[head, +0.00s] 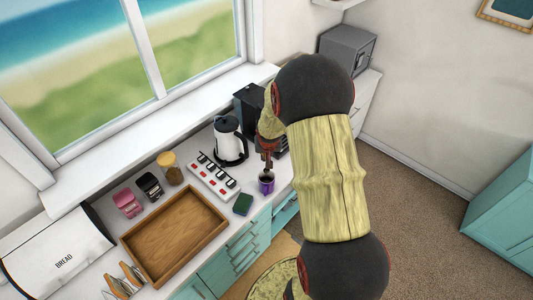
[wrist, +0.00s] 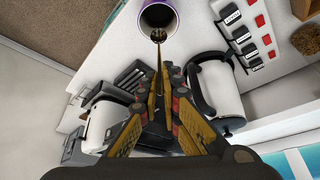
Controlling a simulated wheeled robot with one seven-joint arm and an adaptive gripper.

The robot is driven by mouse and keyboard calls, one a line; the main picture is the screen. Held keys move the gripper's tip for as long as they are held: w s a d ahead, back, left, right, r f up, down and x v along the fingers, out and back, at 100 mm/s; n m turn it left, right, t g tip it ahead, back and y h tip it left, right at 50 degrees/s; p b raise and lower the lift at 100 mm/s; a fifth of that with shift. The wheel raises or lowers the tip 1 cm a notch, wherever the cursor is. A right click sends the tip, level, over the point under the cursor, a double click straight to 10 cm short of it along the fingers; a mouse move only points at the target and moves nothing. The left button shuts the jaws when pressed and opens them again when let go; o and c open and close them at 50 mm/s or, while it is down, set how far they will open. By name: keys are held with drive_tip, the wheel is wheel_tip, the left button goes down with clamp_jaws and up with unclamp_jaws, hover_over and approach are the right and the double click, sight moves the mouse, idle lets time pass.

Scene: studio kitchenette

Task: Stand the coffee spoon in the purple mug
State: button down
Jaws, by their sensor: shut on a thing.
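The purple mug (head: 266,187) stands upright on the white counter near its front edge. In the wrist view its rim and dark inside (wrist: 158,17) show at the top, cut off by the frame edge. My gripper (head: 267,157) is above the mug. In the wrist view my gripper (wrist: 162,84) is shut on the coffee spoon (wrist: 158,56), a thin brownish stick. The spoon's far end reaches over the mug's mouth; I cannot tell how deep it sits inside. The spoon is too small to make out in the head view.
A white kettle (head: 229,141) and a black coffee machine (head: 250,103) stand behind. The counter's front edge is close to the mug.

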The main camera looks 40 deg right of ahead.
drive_tip(key=shift+f+b, duration=3.65)
drive_tip(key=shift+f, duration=0.1)
drive_tip(key=c, duration=1.9)
unclamp_jaws()
drive_tip(key=v, duration=1.2)
